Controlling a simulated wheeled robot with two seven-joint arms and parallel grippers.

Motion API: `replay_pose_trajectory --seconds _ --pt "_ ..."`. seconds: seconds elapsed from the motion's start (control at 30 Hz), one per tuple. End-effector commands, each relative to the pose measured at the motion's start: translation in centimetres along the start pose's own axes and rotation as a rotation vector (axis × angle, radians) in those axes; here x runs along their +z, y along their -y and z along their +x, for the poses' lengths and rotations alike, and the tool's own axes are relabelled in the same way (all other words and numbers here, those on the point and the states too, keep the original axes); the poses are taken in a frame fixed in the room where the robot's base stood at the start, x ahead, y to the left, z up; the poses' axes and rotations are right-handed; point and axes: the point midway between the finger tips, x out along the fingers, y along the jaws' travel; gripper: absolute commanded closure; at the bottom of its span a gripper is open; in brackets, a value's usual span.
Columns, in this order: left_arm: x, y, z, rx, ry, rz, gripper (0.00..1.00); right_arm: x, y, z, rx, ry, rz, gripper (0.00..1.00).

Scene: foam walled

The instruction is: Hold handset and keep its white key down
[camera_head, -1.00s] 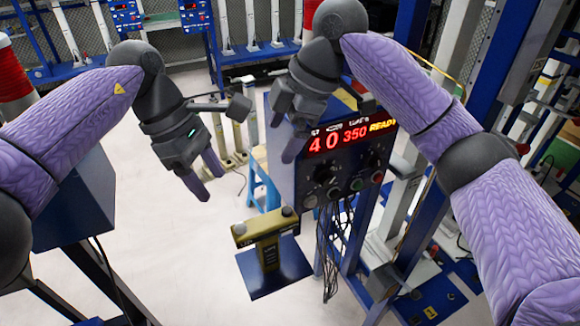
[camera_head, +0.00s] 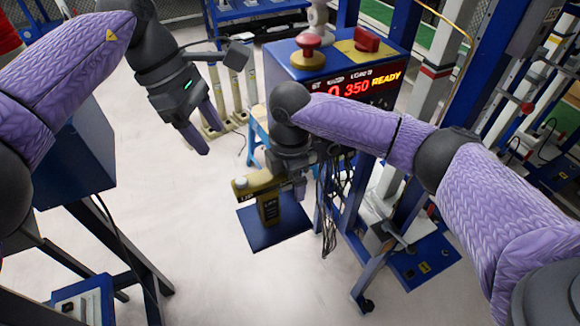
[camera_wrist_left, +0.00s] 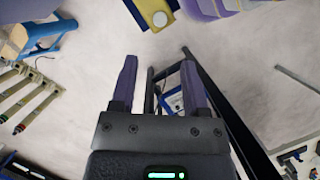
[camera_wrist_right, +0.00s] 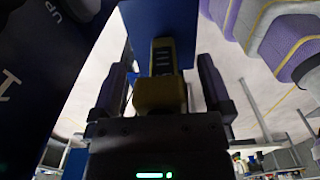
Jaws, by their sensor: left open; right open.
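The handset (camera_head: 266,205) is a yellow and dark T-shaped unit above a blue plate (camera_head: 285,228). Its white key (camera_head: 240,182) shows at the left end of its yellow top, and a round white key shows in the left wrist view (camera_wrist_left: 160,18). My right gripper (camera_head: 292,185) is open at the handset's right end. In the right wrist view, the handset's yellow part (camera_wrist_right: 160,95) lies between the open fingers; I cannot tell if they touch it. My left gripper (camera_head: 209,130) is open and empty, up and left of the handset, apart from it.
A blue cabinet (camera_head: 285,72) with a red READY display stands behind my right arm. A red mushroom button (camera_head: 308,45) and a red switch (camera_head: 367,38) sit on top. Cables (camera_head: 328,215) hang beside the handset. The pale floor (camera_head: 180,220) at left centre is clear.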

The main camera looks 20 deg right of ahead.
Motion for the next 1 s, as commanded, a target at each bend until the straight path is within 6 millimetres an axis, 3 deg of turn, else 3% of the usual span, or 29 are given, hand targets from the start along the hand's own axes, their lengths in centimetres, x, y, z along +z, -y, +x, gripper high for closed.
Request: replay_pose_trajectory --seconds 0.1,0.57,0.63,0.9,1.0 --pt "0.0 0.0 0.0 0.0 0.0 0.0 0.41 -0.01 -0.01 -0.03 0.0 -0.001 0.0 0.02" --pt "0.0 0.0 0.0 0.0 0.0 0.0 0.41 0.0 -0.02 -0.08 0.0 -0.001 0.001 1.0" --pt "0.0 0.0 0.0 0.0 0.0 0.0 0.45 0.0 -0.02 -0.08 0.001 -0.001 0.001 1.0" --pt "0.0 0.0 0.0 0.0 0.0 0.0 1.0 -0.01 -0.02 -0.09 0.001 -0.001 0.001 1.0" --pt "0.0 0.0 0.0 0.0 0.0 0.0 1.0 -0.01 -0.02 -0.09 0.001 -0.001 0.001 1.0"
